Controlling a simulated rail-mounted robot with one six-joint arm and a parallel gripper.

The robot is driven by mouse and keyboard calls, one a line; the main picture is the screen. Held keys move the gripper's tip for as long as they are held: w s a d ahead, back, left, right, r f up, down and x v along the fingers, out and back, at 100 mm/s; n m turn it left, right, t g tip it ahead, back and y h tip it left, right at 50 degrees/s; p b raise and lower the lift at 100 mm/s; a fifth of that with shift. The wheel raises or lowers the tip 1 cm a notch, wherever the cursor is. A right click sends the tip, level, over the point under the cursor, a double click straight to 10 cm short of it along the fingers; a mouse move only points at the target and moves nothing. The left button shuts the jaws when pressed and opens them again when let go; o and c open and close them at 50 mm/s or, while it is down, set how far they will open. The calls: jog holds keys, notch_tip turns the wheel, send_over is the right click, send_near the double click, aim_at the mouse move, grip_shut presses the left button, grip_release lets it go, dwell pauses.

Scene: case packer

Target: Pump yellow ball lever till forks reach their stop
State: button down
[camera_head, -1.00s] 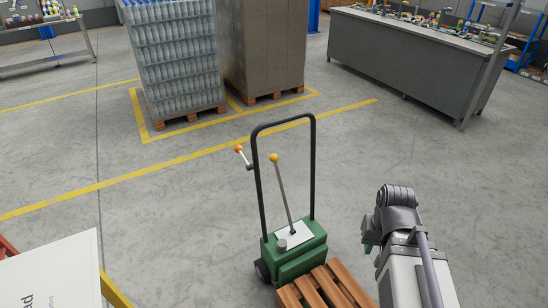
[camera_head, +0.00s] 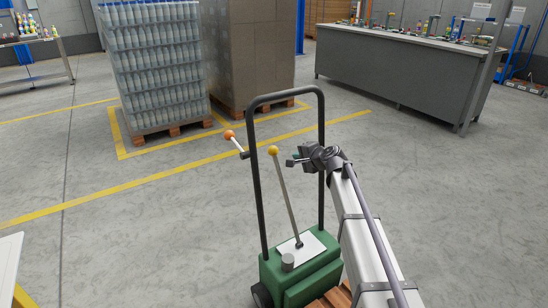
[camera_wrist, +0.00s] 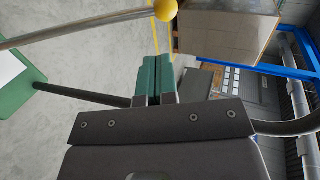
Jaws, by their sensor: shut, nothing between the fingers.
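The yellow ball (camera_head: 273,150) tops a grey lever rod (camera_head: 286,198) that rises from the white plate on the green pump unit (camera_head: 300,274), leaning slightly left. My gripper (camera_head: 293,159) is beside the rod, just right of and slightly below the ball, inside the black handle frame (camera_head: 321,150). In the wrist view, my gripper's green fingers (camera_wrist: 152,72) are together and empty. The yellow ball (camera_wrist: 165,10) and its rod (camera_wrist: 80,30) show just beyond the fingertips, apart from them in the picture. The forks are hidden.
A second, short lever with an orange ball (camera_head: 229,134) sticks out from the frame's left side. A wooden pallet (camera_head: 335,298) is at the unit's front right. Stacked loads (camera_head: 153,65) and a grey workbench (camera_head: 400,75) stand behind. The floor between is clear.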

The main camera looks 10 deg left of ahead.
jog(key=shift+d+r+m, duration=0.3)
jog(key=shift+r+m, duration=0.05)
jog(key=shift+m, duration=0.15)
jog(key=b, duration=0.5)
send_near(276, 151)
jog(key=x, duration=0.6)
jog(key=shift+w+a+f, duration=0.15)
jog(key=shift+a+f, duration=0.05)
jog(key=shift+f, duration=0.1)
jog(key=shift+w+a, duration=0.3)
